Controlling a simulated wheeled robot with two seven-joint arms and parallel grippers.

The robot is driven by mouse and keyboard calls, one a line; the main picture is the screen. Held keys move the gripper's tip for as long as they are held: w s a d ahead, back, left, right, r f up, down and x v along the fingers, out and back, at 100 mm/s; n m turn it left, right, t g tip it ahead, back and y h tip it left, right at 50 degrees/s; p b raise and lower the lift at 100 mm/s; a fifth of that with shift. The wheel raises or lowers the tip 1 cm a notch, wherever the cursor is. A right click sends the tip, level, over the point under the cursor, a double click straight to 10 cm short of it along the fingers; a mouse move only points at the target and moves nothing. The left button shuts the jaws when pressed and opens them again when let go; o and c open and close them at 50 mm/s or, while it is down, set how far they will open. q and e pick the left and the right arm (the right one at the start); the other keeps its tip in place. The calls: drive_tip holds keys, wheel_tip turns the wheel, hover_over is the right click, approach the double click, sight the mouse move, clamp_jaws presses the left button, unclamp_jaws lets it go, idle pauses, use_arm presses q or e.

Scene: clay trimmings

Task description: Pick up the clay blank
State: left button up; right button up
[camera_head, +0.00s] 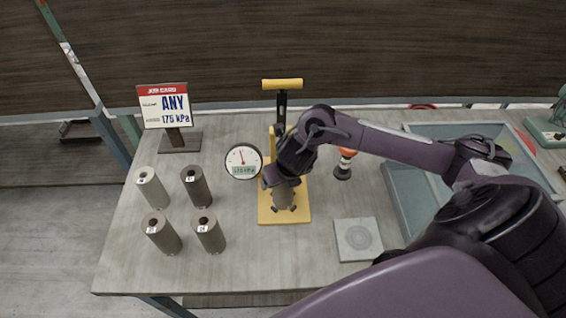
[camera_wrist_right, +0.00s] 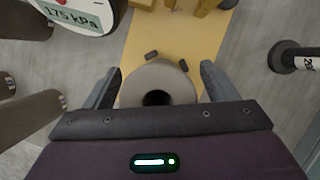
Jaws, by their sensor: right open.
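A grey cylindrical blank (camera_head: 283,196) with a dark hole in its top stands upright on the yellow base of the press (camera_head: 265,217). In the right wrist view the blank (camera_wrist_right: 172,72) is between the two fingers of my right gripper (camera_wrist_right: 159,84). The gripper is open around it, with no clear grip on it. In the head view my right gripper (camera_head: 284,182) hides the blank's top. Several similar numbered cylinders stand at the left of the table, one of them lighter (camera_head: 152,187) and others darker (camera_head: 197,187). My left gripper is not in view.
A round gauge (camera_head: 243,161) reading about 175 kPa is left of the press. A card (camera_head: 166,105) reads "ANY 175 kPa". A square plate (camera_head: 358,239), an orange-topped tool (camera_head: 344,164) and a blue-grey tray (camera_head: 398,200) are on the right.

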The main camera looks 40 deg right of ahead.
drive_tip(key=shift+s+a+r, duration=0.1)
drive_tip(key=shift+c, duration=0.8)
drive_tip(key=c, duration=1.2)
drive_tip(key=shift+c, duration=1.1)
drive_tip(key=shift+r, duration=0.15)
